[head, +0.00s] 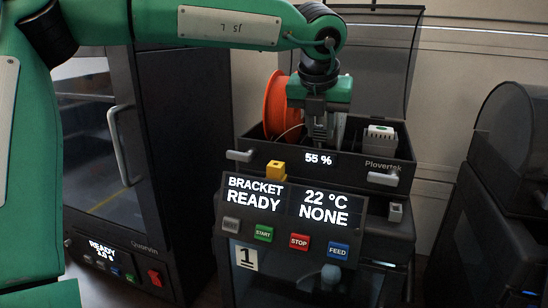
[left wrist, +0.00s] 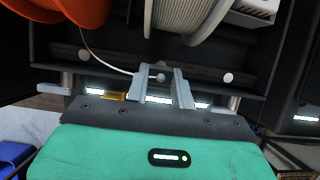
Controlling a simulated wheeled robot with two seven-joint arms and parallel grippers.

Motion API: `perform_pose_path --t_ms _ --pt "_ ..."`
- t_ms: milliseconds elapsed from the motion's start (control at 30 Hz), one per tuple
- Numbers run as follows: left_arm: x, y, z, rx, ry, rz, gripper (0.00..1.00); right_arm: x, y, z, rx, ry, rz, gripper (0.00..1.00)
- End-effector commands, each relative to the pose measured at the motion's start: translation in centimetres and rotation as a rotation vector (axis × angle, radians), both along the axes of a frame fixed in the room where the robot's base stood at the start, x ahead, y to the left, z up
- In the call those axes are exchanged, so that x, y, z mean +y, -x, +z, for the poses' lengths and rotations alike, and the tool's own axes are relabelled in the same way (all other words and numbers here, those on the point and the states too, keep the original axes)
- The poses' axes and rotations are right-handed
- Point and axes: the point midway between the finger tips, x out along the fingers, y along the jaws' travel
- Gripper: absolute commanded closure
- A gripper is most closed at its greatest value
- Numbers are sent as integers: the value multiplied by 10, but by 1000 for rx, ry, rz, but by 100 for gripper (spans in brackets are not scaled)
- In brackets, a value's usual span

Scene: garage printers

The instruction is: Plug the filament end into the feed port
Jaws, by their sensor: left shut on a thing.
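My left gripper (head: 322,138) points down into the open dark tray on top of the middle printer. In the left wrist view its two grey fingers (left wrist: 161,80) are closed around a small grey knob-like end. A thin pale filament (left wrist: 105,62) curves from the upper left to these fingers. The feed port is not clearly identifiable; a small grey block with a dark opening (head: 396,211) sits at the printer's right front, and a yellow block (head: 276,168) sits at the tray's front left. My right gripper is not in view.
An orange spool (head: 275,104) and a pale grey spool (left wrist: 190,14) stand in the tray (head: 362,160). A white vented box (head: 380,137) is at its right. The printer's panel (head: 293,207) reads "BRACKET READY" and "22 °C NONE". Dark printers stand left (head: 180,150) and right (head: 500,200).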

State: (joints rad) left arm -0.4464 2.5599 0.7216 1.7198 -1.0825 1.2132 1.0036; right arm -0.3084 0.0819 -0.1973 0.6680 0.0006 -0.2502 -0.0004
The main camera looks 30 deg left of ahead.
Motion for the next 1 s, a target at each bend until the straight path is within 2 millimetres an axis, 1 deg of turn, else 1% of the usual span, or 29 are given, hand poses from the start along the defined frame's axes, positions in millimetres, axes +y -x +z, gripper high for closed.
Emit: perform_pose_path --t_ms 33,1000 --pt "0 0 -5 0 0 0 99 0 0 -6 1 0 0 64" --pt "1 -2 -26 0 0 0 98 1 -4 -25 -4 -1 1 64"
